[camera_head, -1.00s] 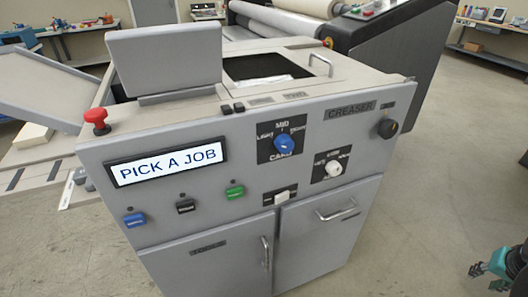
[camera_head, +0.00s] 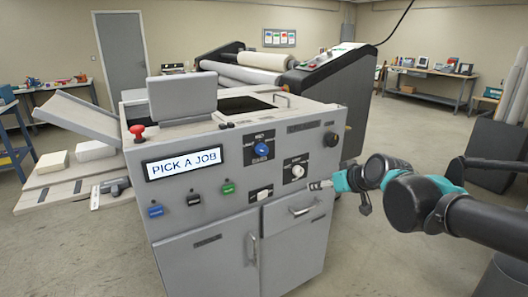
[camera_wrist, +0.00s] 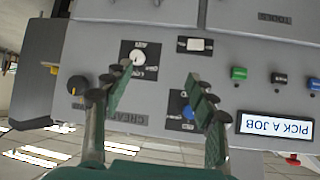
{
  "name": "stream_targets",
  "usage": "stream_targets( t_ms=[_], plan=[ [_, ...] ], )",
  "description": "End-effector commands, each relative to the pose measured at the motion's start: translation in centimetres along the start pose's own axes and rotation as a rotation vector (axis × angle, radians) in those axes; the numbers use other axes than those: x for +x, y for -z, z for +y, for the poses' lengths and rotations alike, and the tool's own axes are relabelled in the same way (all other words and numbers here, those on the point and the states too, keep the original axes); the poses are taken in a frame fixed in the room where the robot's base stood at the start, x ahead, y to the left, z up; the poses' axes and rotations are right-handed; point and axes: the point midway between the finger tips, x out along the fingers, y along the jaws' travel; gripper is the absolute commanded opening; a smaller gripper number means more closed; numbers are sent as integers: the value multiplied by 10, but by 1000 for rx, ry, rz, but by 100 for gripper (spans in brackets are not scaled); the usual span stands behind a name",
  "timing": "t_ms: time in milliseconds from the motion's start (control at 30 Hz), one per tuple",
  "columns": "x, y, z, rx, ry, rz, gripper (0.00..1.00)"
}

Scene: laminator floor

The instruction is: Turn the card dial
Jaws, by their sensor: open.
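The card dial is a blue knob (camera_head: 262,150) on a dark plate labelled LIGHT, MID and HEAVY, on the front panel of the grey creaser machine (camera_head: 215,205). In the wrist view, which is upside down, the blue dial (camera_wrist: 187,112) is beside the right finger, which partly covers its plate. My gripper (camera_head: 320,185) is in front of the panel, lower right of the blue dial and close to a white knob. In the wrist view my gripper (camera_wrist: 162,75) is open and empty, fingers apart. I cannot tell the exact gap to the panel.
The white knob (camera_head: 298,171), a black knob (camera_head: 331,139) and a white rocker switch (camera_head: 262,194) share the panel. Blue, black and green buttons sit below the display (camera_head: 183,163) reading PICK A JOB. A red stop button (camera_head: 137,131) stands at the top left. Open floor lies in front.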

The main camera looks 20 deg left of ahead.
Motion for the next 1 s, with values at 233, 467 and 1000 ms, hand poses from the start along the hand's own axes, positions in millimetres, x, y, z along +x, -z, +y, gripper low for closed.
stream_targets(
  t_ms=[233, 467, 1000],
  plan=[
    [-24, 95, -78, -115, 126, 195, 58],
    [-27, 115, -93, -133, 145, 237, 58],
    [36, 129, -103, -132, 144, 235, 58]
  ],
)
